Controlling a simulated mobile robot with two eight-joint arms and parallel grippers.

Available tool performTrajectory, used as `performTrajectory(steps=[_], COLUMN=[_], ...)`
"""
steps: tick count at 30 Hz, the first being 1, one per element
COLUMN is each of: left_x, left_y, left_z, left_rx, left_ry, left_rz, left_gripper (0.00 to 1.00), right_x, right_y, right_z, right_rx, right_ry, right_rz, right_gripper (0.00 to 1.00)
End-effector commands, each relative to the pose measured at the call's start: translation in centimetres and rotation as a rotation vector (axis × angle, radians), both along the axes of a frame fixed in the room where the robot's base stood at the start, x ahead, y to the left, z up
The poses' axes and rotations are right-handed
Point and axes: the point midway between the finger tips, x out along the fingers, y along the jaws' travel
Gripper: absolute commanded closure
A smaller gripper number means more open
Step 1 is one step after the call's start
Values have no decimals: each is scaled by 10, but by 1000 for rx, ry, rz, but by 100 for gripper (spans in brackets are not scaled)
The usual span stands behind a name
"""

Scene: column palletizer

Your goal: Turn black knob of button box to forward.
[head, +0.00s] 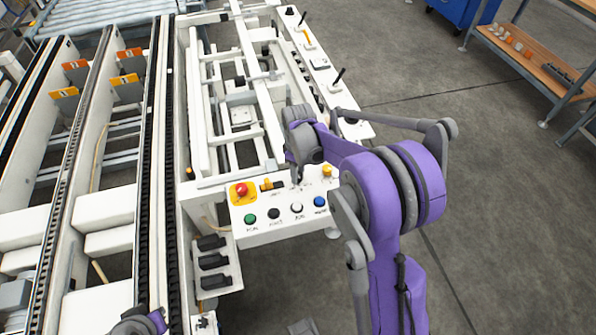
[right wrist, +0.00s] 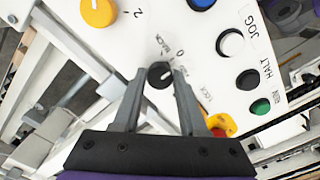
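The white button box (head: 262,226) stands at the front end of the machine in the head view. In the right wrist view, its black knob (right wrist: 160,75) sits between the fingertips of my right gripper (right wrist: 160,71). The fingers are apart, one on each side of the knob; I cannot tell whether they touch it. A small white mark shows on the knob, with partly covered lettering beside it. In the head view, my right gripper (head: 297,180) is over the box's upper part and hides the knob.
The box also carries a red emergency button (head: 241,190) on yellow, a yellow knob (head: 327,171), and green (head: 250,219), black, white and blue (head: 319,202) buttons close by. Conveyor rails (head: 150,150) lie left. Open floor (head: 480,200) lies right, with a shelf (head: 530,65) beyond.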

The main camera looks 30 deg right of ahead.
Motion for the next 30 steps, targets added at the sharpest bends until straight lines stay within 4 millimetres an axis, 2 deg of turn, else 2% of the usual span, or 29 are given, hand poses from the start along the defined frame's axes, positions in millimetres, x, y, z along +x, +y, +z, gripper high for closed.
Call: performTrajectory(steps=[1,6,19,30], left_x=[0,0,-1,-3], left_y=[0,0,0,0], left_z=[0,0,-3,-14], left_rx=[0,0,0,0], left_ry=[0,0,1,6], left_rz=[0,0,0,0], left_gripper=[100,100,100,100], right_x=[0,0,0,-1], right_y=[0,0,0,0], right_z=[0,0,0,-1], right_rx=[0,0,0,0], right_ry=[0,0,0,1], right_rz=[0,0,-53,-319], right_gripper=[69,99,100,100])
